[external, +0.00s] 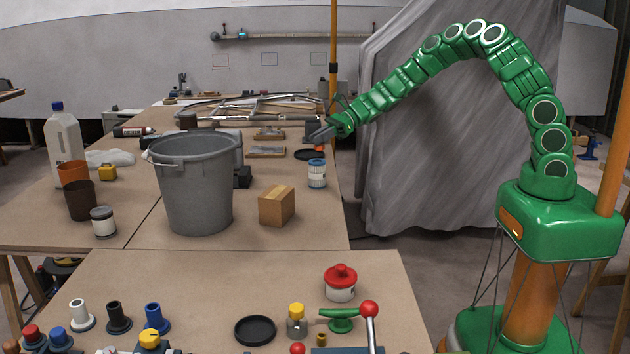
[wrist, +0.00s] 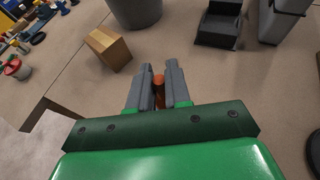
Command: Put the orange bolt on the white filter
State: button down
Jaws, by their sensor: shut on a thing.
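The orange bolt (wrist: 158,82) is held between the two grey fingers of my gripper (wrist: 158,92) in the wrist view. In the external view my gripper (external: 322,135) hangs over the right edge of the far table, with a small bit of orange (external: 319,148) just below it. The white filter (external: 317,174), a small upright cylinder with blue bands, stands on that table below and slightly nearer the camera than my gripper. The bolt is above it and apart from it. I cannot make out the filter in the wrist view.
A cardboard box (external: 276,206) and a grey bucket (external: 193,190) stand left of the filter. A black holder (wrist: 217,28) shows in the wrist view. The table's right edge is close to the filter.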

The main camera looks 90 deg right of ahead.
aim_at(317, 148)
jog(key=shift+w+d+f, duration=0.2)
jog(key=shift+w+f, duration=0.2)
jog(key=shift+f, duration=1.55)
jog(key=shift+f, duration=0.1)
jog(key=c, duration=1.1)
grip_release()
jog(key=shift+v, duration=6.05)
